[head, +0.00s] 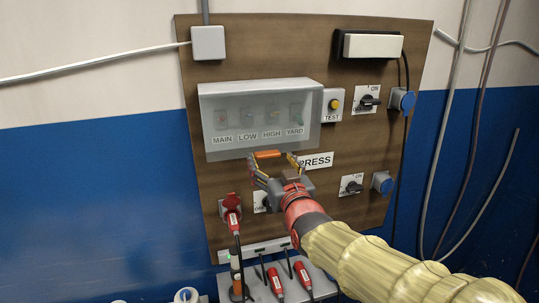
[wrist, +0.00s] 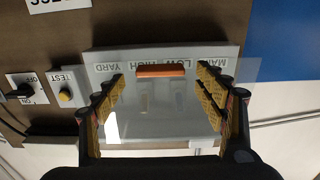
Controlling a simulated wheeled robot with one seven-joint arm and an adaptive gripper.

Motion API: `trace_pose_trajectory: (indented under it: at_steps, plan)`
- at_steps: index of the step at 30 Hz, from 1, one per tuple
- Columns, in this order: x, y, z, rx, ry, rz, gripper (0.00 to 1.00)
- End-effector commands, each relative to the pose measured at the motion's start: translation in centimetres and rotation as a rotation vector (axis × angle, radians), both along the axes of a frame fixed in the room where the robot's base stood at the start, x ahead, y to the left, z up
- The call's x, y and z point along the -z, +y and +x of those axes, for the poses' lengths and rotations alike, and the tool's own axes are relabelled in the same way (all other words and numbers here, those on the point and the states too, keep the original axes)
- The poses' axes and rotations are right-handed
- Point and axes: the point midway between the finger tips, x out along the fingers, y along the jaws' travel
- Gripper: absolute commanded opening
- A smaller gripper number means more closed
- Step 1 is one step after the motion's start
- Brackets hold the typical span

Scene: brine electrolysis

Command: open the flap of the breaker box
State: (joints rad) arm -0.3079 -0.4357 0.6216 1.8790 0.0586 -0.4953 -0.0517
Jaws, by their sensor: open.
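The breaker box (head: 212,140) is a grey box on the brown board, with switches labelled MAIN, LOW, HIGH and YARD behind a clear flap (head: 240,97). The flap looks shut in the head view. An orange handle strip (head: 267,154) sits at the flap's lower edge. My gripper (head: 271,159) is open just below the box, its fingers on either side of the orange strip. In the wrist view the flap (wrist: 160,115) lies across the picture, and the orange strip (wrist: 163,71) shows between the spread fingers of my gripper (wrist: 164,90). I cannot tell whether any finger touches it.
A TEST button (head: 334,105) and a rotary switch (head: 369,101) are right of the box. A PRESS label (head: 316,161) is close by my gripper. A red plug (head: 232,202) with a cable is below left. Red-handled items (head: 275,282) stand on a shelf underneath.

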Motion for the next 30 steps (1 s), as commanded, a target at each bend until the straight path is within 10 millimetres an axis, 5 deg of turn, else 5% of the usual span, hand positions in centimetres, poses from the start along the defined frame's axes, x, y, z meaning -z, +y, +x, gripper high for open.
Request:
trace_pose_trajectory:
  at_steps: [7, 17, 30]
  plan:
    - [0.0, 0.6, 2.2, 0.000, 0.001, 0.000, 0.71]
    - [0.0, 0.7, 2.5, 0.000, 0.000, 0.000, 0.71]
    - [0.0, 0.7, 2.5, 0.000, 0.000, 0.000, 0.47]
